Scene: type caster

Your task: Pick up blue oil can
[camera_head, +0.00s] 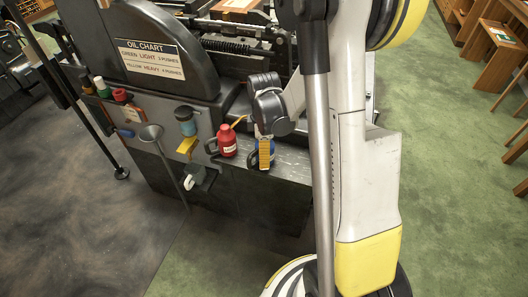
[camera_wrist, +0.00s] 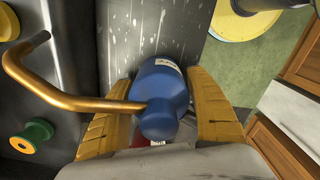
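The blue oil can (camera_wrist: 160,85) stands on the dark ledge of the machine, seen from above in the wrist view. A brass spout (camera_wrist: 85,102) runs from it to the left and bends back. In the head view the can (camera_head: 254,159) is mostly hidden behind my gripper (camera_head: 264,152). In the wrist view the yellow fingers of my gripper (camera_wrist: 163,88) are spread on both sides of the can. A narrow gap shows at the left finger; the right finger is very close to the can, and I cannot tell if it touches.
A red oil can (camera_head: 226,141) stands just left of the blue one on the ledge (camera_head: 290,163). The machine (camera_head: 150,55) rises behind. Open floor (camera_head: 450,170) lies to the right.

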